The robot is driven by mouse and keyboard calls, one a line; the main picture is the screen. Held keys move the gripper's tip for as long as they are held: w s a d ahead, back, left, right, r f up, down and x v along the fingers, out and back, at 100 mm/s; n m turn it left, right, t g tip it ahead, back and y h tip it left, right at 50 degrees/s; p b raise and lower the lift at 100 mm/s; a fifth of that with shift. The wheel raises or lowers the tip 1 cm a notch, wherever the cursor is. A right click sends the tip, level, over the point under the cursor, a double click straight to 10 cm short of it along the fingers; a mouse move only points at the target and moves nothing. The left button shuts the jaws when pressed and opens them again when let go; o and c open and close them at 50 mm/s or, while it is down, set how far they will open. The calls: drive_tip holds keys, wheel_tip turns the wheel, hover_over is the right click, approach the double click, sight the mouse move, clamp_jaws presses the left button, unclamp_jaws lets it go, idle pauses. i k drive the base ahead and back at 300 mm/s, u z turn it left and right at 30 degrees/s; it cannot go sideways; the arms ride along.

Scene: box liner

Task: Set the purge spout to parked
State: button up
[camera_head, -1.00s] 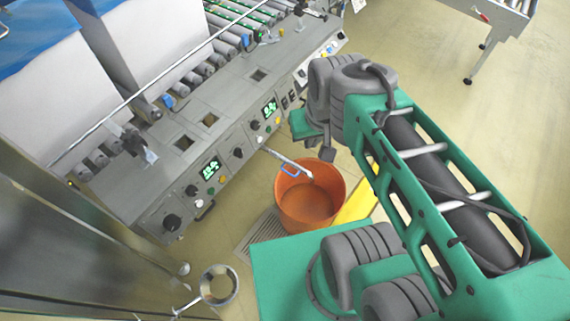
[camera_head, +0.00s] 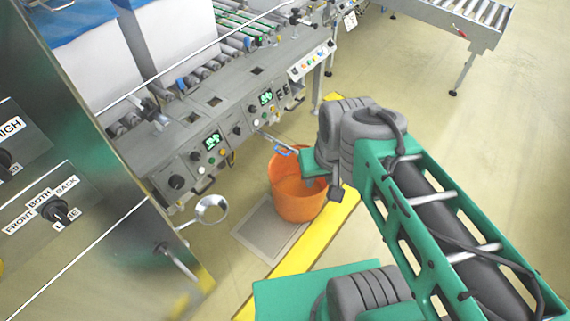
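The purge spout appears to be the thin metal arm (camera_head: 268,138) that sticks out from the front of the grey machine. A blue loop (camera_head: 287,150) sits near its outer end, by the rim of the orange bucket (camera_head: 297,198). The spout points out over the bucket's far rim. My green and grey arm crosses the right side, and its wrist part covers some of the bucket's right edge. My gripper's fingers do not show. I cannot make out any position mark on the spout.
The grey machine (camera_head: 190,150) has knobs, buttons and green displays. A cabinet panel (camera_head: 50,205) with labelled knobs stands at the left. A round metal piece (camera_head: 211,208) juts from the cabinet. Yellow floor tape (camera_head: 300,258) runs past the bucket. Open floor lies right, with a roller conveyor (camera_head: 475,22).

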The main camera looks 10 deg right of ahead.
sight(268, 137)
drive_tip(key=z, duration=1.25)
drive_tip(key=i, duration=0.95)
drive_tip(key=u, duration=3.15)
drive_tip(key=i, duration=0.5)
drive_tip(key=z, duration=0.05)
